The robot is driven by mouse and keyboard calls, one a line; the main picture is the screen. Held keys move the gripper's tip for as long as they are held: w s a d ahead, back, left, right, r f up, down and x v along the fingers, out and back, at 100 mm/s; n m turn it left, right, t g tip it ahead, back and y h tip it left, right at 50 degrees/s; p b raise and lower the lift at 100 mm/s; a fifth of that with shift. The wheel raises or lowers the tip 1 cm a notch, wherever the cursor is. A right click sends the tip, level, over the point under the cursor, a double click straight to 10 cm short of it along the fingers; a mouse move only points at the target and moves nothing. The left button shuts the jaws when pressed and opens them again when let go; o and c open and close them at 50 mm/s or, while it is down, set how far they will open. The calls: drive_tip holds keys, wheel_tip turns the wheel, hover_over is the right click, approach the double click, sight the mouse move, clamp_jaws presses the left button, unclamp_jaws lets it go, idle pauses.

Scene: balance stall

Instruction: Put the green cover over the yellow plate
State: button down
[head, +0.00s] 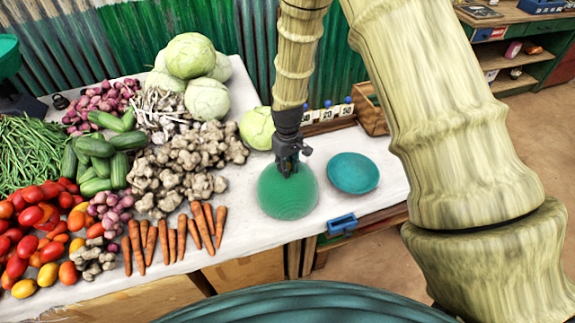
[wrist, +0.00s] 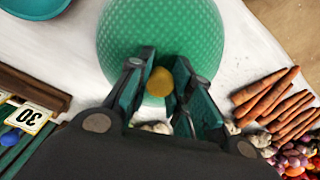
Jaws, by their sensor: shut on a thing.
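The green cover (head: 287,198) is a dotted dome at the front of the white-clothed table, right of the carrots. It also shows in the wrist view (wrist: 158,35) with a yellow knob (wrist: 160,82) on top. My gripper (head: 287,168) points down over the cover, its fingers closed around the knob in the wrist view. The cover is upright, on or very close to the cloth; I cannot tell which. I see no yellow plate; anything beneath the cover is hidden. A teal plate (head: 353,172) lies just right of the cover, and its edge shows in the wrist view (wrist: 35,5).
Carrots (head: 172,240), ginger (head: 190,160), cabbages (head: 207,98) and other vegetables fill the table's left. Price cards (head: 330,113) and a wooden crate (head: 370,108) stand behind the teal plate. A blue box (head: 342,224) is at the front edge. Bare cloth (head: 385,150) lies right of the teal plate.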

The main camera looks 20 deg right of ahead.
drive_tip(key=c, duration=0.6)
unclamp_jaws()
drive_tip(key=shift+r, duration=0.2)
drive_tip(key=shift+r+p, duration=2.35)
drive_tip(key=shift+r, duration=1)
